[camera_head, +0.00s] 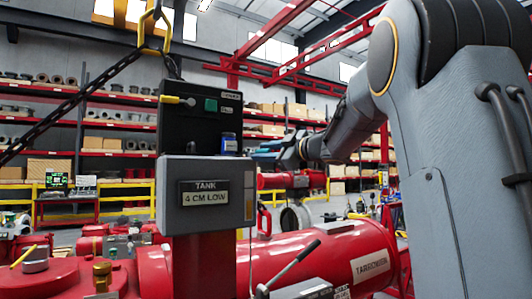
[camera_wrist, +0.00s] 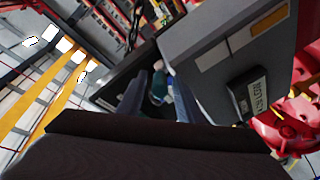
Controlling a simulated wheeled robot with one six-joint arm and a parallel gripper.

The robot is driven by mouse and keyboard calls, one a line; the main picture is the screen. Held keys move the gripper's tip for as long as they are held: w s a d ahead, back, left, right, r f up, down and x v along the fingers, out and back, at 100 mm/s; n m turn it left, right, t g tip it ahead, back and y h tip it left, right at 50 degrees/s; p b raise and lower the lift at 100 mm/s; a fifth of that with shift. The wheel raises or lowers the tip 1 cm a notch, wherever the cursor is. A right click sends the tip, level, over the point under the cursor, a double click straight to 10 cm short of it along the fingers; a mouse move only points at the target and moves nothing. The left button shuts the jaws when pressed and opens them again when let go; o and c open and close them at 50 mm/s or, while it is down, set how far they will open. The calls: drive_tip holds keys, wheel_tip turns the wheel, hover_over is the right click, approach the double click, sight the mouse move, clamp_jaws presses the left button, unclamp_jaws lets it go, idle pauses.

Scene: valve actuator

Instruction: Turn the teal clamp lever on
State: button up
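A black control box (camera_head: 200,125) stands above a grey box and carries a small teal-green square piece (camera_head: 211,104). I cannot make out a lever shape on it. A yellow handle (camera_head: 177,100) sticks out at its upper left, and a small blue part (camera_head: 229,143) sits low on its right. My gripper (camera_head: 262,151) is in the air just right of the black box, fingers pointing left at it. In the wrist view my gripper (camera_wrist: 160,98) has its two fingers apart, with a small teal part (camera_wrist: 159,86) seen between them. Contact cannot be told.
The grey box (camera_head: 171,215) has a sign reading "TANK 4 CM LOW"; it also shows at right in the wrist view (camera_wrist: 205,65). A red tank (camera_head: 200,270) lies below, with a black-handled lever (camera_head: 295,262) in front. A chain (camera_head: 75,100) hangs at upper left.

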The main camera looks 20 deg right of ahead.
drive_tip(key=shift+d, duration=0.1)
drive_tip(key=b+v, duration=0.2)
drive_tip(key=v, duration=0.5)
drive_tip(key=shift+s+b, duration=0.3)
drive_tip(key=shift+s, duration=0.05)
drive_tip(key=shift+d, duration=0.1)
